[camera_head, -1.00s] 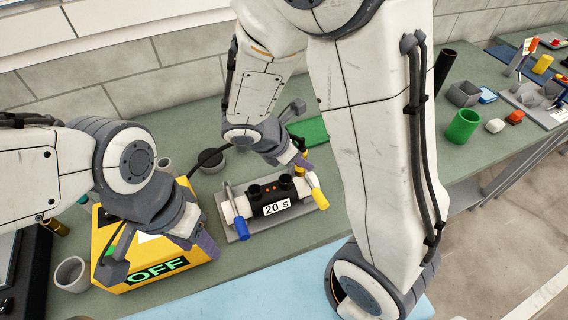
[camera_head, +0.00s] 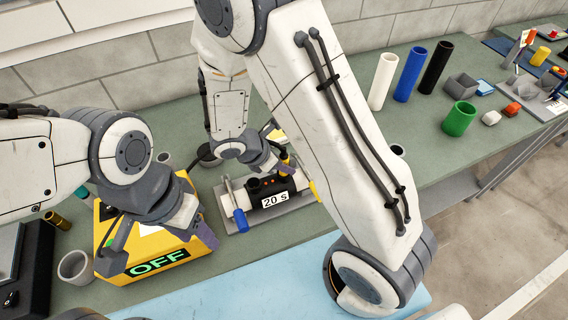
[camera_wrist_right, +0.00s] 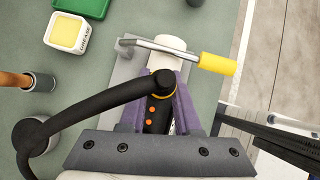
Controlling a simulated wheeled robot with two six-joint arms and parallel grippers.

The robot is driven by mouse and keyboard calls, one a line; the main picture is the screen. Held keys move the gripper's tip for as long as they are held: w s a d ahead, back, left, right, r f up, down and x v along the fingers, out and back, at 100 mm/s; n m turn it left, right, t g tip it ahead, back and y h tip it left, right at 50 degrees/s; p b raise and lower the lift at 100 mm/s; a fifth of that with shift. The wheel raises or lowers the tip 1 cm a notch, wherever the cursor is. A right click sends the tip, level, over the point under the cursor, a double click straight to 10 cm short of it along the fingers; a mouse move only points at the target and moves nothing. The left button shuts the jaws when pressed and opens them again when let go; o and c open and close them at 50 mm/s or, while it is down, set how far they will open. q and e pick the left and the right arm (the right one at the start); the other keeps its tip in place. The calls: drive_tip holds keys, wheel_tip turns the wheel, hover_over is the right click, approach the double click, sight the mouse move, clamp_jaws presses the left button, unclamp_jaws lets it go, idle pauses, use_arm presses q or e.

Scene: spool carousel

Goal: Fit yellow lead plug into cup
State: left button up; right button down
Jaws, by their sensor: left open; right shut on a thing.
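My right gripper (camera_wrist_right: 158,108) is shut on the yellow lead plug (camera_wrist_right: 163,81), a black plug with a yellow ring; a thick black lead (camera_wrist_right: 105,102) runs from it. In the head view the right gripper (camera_head: 281,166) is over the right end of the black "20 s" unit (camera_head: 273,199). The cup on this end is hidden by the gripper; I cannot tell whether the plug is in it. The other black cup (camera_head: 253,186) shows to the left.
The unit sits on a grey plate with a blue-handled clamp (camera_head: 240,219) and a yellow-handled clamp (camera_wrist_right: 217,64). A round dark base (camera_wrist_right: 37,135) holds the lead's other end. A white-and-yellow tub (camera_wrist_right: 68,35) stands near. A grey cup (camera_head: 74,268) is at far left.

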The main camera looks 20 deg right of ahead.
drive_tip(key=shift+f, duration=0.25)
drive_tip(key=c, duration=0.6)
unclamp_jaws()
drive_tip(key=shift+a+r, duration=0.1)
drive_tip(key=shift+r, duration=0.4)
drive_tip(key=v, duration=1.1)
drive_tip(key=s+a+r+m+y, duration=0.1)
drive_tip(key=s+a+m+y, duration=0.1)
drive_tip(key=s+m, duration=0.2)
drive_tip(key=s+a+r+m+g+y, duration=0.1)
drive_tip(key=s+a+r+m+y, duration=0.1)
drive_tip(key=s+m, duration=0.3)
drive_tip(key=s+a+r+m+y, duration=0.1)
drive_tip(key=s+a+m+y, duration=0.1)
drive_tip(key=s, duration=0.5)
drive_tip(key=shift+s+a+r+m+g+y+b, duration=0.1)
drive_tip(key=shift+s+m+g+y+b, duration=0.1)
drive_tip(key=shift+m+y, duration=0.35)
drive_tip(key=shift+s+a+r+m+g+y+b, duration=0.15)
drive_tip(key=shift+m+y, duration=0.2)
drive_tip(key=shift+m, duration=0.3)
